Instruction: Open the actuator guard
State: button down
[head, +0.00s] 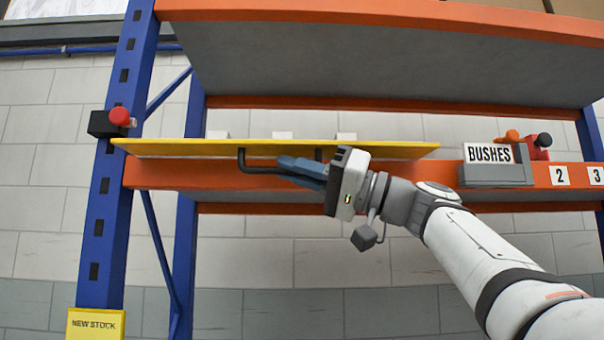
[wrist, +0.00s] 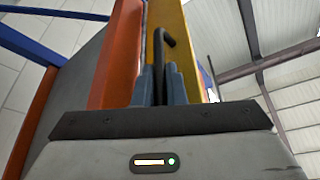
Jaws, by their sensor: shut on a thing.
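The actuator guard (head: 190,147) is a long yellow panel along the orange shelf beam, seen nearly edge-on in the head view. A black bar handle (head: 242,161) sits on its front side. My gripper (head: 290,167) is shut on the handle, its blue-grey fingers reaching in from the right. In the wrist view the fingers (wrist: 158,82) close around the handle (wrist: 164,42), with the yellow guard (wrist: 173,18) just beyond. How far the guard is tilted, and what lies behind it, I cannot tell clearly.
A red knob on a black box (head: 105,123) is on the blue upright at the guard's left end. A grey BUSHES bin (head: 495,175) stands at right on the orange beam (head: 450,185). An upper shelf (head: 380,60) overhangs. Below the beam is open.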

jog(key=shift+r, duration=0.1)
jog(key=c, duration=1.5)
grip_release()
jog(key=v, duration=0.7)
jog(key=shift+d, duration=0.35)
jog(key=shift+f, duration=0.25)
